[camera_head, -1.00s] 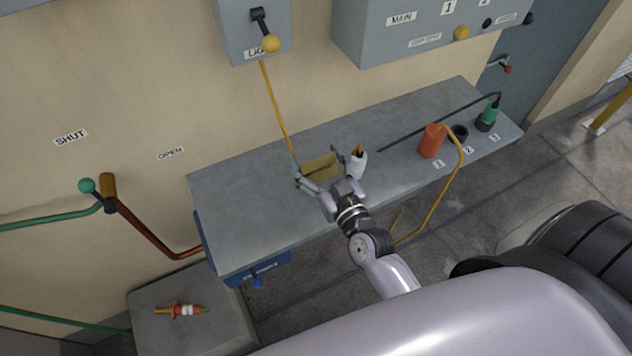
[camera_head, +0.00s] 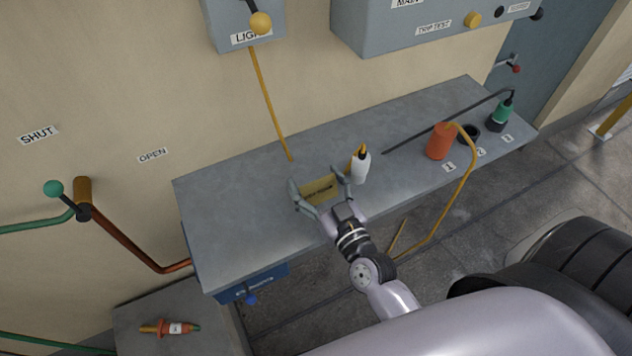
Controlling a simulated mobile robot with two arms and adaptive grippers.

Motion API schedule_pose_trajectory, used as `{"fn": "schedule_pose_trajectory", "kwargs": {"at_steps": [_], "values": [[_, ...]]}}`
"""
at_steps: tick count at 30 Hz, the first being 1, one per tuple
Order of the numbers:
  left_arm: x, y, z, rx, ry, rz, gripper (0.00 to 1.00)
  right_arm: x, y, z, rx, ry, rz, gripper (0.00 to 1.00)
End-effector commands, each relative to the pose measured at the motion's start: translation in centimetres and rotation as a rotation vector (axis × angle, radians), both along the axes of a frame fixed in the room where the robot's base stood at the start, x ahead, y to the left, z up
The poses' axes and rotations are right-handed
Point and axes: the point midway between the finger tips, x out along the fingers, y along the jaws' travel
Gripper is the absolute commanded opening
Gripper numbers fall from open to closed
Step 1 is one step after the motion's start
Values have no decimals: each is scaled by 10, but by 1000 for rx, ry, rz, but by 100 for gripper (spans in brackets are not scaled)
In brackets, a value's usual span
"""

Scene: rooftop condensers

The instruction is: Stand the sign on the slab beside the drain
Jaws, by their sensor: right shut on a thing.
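A small yellow sign (camera_head: 319,190) with dark lettering is between the two fingers of my right gripper (camera_head: 321,188), which is shut on it. The gripper and sign are over the grey bench top (camera_head: 235,215), left of a white bottle (camera_head: 360,168); I cannot tell whether the sign touches the bench. A low grey slab (camera_head: 205,335) is at the lower left, partly cut off by the frame. An orange and white item (camera_head: 172,328) lies on it. I cannot make out a drain. My left gripper is not in view.
An orange cylinder (camera_head: 440,141) with a yellow hose, a dark ring (camera_head: 468,134) and a green-topped plug (camera_head: 500,115) stand at the bench's right end. A blue drawer (camera_head: 250,284) is under its left front. Grey boxes (camera_head: 420,25) hang above. The bench's left part is clear.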

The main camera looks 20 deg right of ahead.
Motion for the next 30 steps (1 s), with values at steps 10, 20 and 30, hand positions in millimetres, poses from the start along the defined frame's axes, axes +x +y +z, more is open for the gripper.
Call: {"fn": "schedule_pose_trajectory", "kwargs": {"at_steps": [10,20,30], "values": [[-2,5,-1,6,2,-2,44,0,0,-3,0,0,0,82],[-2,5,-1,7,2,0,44,0,0,-3,0,0,0,94],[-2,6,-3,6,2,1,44,-11,-1,-2,-1,2,0,94]]}}
